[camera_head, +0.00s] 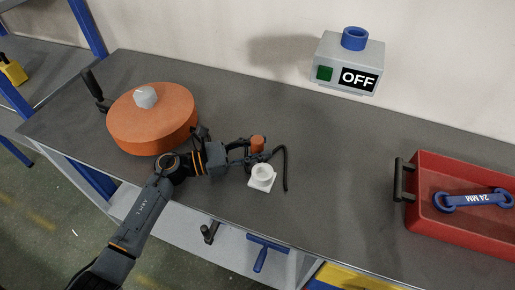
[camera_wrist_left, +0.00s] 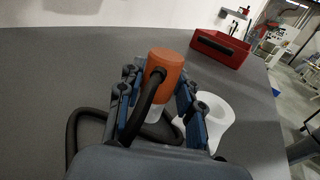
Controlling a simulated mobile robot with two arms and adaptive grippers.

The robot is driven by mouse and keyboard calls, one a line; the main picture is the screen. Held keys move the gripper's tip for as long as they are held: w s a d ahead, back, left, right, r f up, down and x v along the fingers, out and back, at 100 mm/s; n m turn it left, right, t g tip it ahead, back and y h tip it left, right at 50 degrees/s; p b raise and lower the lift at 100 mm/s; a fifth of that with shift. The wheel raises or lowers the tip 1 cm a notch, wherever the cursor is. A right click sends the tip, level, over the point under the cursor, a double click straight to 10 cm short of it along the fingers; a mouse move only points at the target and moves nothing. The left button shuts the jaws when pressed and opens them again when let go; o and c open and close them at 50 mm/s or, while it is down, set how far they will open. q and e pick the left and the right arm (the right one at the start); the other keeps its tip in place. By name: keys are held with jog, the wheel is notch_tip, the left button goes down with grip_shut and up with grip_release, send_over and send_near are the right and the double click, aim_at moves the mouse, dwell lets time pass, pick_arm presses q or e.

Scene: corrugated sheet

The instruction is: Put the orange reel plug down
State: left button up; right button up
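The orange plug (camera_head: 257,144) is at the tip of my left gripper (camera_head: 250,157), behind a white ring-shaped socket (camera_head: 262,176) on the bench. In the left wrist view the plug (camera_wrist_left: 165,68) sits between the fingers of the left gripper (camera_wrist_left: 160,92), which look shut on it. Its pale lower end shows below the orange body. Whether that end touches the bench is hidden. The black cable bends from the plug and loops on the bench. The orange reel (camera_head: 150,122) lies at the left with a grey hub and a black handle. My right gripper is not in view.
A grey box marked OFF (camera_head: 347,66) with a blue ring stands at the back wall. A red tray (camera_head: 425,205) holding a blue 24 MM wrench (camera_head: 472,200) is at the right. The grey bench (camera_head: 340,160) is clear between the socket and tray.

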pick_arm(q)
jog(key=shift+s+f, duration=0.3)
jog(key=shift+f, duration=0.6)
jog(key=shift+d+r+p, duration=0.1)
jog(key=shift+r+p, duration=0.3)
jog(key=shift+p, duration=0.05)
jog(key=shift+w+r+p, duration=0.1)
jog(key=shift+r+p, duration=0.3)
jog(key=shift+p, duration=0.2)
jog(key=shift+a+f+b, duration=0.6)
jog(key=shift+a+b, duration=0.05)
jog(key=shift+a, duration=0.2)
jog(key=b+v, duration=0.1)
jog(key=v, duration=0.5)
jog(key=r+b+v, duration=0.1)
jog(key=v, duration=0.2)
jog(key=shift+b, duration=0.35)
jog(key=shift+s+a+r, duration=0.1)
jog(key=shift+s+a, duration=0.15)
jog(key=shift+a, duration=0.3)
jog(key=shift+a+r, duration=0.15)
jog(key=shift+s, duration=0.15)
